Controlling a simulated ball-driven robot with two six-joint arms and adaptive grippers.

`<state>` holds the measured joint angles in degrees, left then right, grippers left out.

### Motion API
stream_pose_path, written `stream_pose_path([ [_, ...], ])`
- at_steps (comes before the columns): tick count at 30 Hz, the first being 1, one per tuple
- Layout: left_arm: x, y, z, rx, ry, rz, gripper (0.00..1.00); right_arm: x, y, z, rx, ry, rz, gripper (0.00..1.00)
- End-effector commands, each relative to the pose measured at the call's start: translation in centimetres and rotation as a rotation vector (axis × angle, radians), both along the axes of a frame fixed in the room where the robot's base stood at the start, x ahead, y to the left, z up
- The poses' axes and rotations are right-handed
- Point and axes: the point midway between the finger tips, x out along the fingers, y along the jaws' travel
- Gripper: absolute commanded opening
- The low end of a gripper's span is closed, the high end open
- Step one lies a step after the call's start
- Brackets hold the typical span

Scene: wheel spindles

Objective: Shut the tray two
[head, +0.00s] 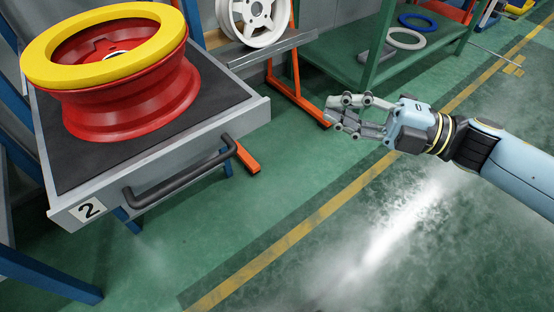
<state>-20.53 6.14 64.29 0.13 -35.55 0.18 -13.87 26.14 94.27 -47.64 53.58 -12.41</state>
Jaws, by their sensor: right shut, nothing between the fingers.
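Tray two (257,112) is a grey tray with a dark mat, at the left of the head view, pulled out from a blue frame. Its front carries a white label with the number 2 (88,210) and a black bar handle (180,178). A red wheel rim (135,105) with a yellow ring (60,70) on top sits on the mat. My right gripper (333,113) is shut and empty, in the air to the right of the tray and apart from the handle. My left gripper is not in view.
An orange stand (294,85) with a white wheel (259,18) is behind the tray. A green table (390,65) at the back holds a white ring (406,38) and a blue ring (417,21). The green floor in front is clear, crossed by a yellow line (300,230).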

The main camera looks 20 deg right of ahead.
Motion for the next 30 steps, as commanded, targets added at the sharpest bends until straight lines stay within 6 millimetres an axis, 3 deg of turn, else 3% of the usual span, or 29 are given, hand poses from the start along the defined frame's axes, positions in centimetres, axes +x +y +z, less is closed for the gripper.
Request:
stream_pose_path([
  [1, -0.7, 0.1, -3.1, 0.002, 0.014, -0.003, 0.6, -0.8, 0.8, -2.0, -0.053, -0.05, 0.08, 0.0],
  [4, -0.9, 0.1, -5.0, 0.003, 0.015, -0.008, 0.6, -1.4, 1.5, -2.6, -0.121, -0.11, 0.162, 0.0],
  [9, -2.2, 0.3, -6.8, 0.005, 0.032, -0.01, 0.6, -1.3, 1.1, -4.1, -0.152, -0.116, 0.182, 0.0],
  [17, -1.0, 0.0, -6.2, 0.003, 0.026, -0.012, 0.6, -0.2, 2.9, -4.0, -0.147, -0.12, 0.179, 0.0],
  [27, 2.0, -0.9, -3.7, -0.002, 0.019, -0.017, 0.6, 3.1, 9.3, -4.1, -0.143, -0.118, 0.176, 0.0],
  [30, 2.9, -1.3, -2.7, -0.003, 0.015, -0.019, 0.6, 4.4, 10.3, -4.2, -0.147, -0.116, 0.176, 0.0],
])
